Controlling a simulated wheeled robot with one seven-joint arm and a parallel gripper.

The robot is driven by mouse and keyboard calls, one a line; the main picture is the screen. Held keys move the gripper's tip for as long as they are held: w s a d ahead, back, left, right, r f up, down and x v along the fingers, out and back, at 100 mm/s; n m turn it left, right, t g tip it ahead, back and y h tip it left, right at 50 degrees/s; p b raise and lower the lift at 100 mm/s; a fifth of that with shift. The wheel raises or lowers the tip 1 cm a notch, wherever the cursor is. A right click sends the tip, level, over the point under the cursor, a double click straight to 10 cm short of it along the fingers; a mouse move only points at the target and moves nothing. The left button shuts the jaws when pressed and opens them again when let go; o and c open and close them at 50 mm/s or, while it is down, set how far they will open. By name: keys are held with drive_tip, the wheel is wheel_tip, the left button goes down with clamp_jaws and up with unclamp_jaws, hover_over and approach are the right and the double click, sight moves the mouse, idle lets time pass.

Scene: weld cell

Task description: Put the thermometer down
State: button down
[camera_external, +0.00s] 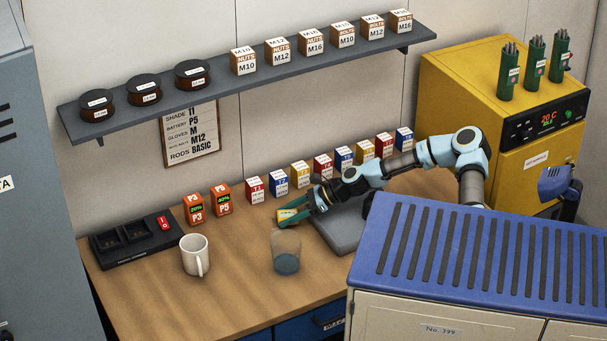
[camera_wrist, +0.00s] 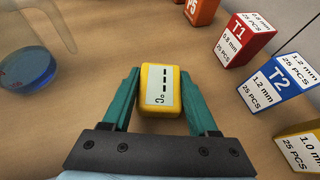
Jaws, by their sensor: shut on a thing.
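The thermometer is a small yellow block with a pale display showing dashes and "°C"; it is in the middle of the wrist view (camera_wrist: 160,90) and at the arm's end in the external view (camera_external: 287,215). My gripper (camera_wrist: 160,84) has its teal fingers on both sides of the thermometer and is shut on it. In the external view my gripper (camera_external: 292,212) is over the wooden workbench (camera_external: 230,300), left of a grey slab. I cannot tell whether the thermometer's underside touches the bench.
A clear cup with a blue bottom (camera_external: 286,252) stands just in front of my gripper. A white mug (camera_external: 195,255) and a black charger (camera_external: 135,243) are farther left. Orange batteries (camera_external: 221,198) and a row of small boxes (camera_external: 278,181) line the wall. Bare wood lies between mug and cup.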

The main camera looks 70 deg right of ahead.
drive_tip(key=shift+f, duration=0.2)
drive_tip(key=shift+f, duration=0.15)
drive_tip(key=shift+c, duration=0.9)
unclamp_jaws()
drive_tip(key=shift+s+d+r, duration=0.15)
drive_tip(key=shift+s+r, duration=0.05)
drive_tip(key=shift+s, duration=0.05)
drive_tip(key=b+v, duration=0.3)
drive_tip(key=v, duration=0.8)
drive_tip(key=shift+s+r, duration=0.2)
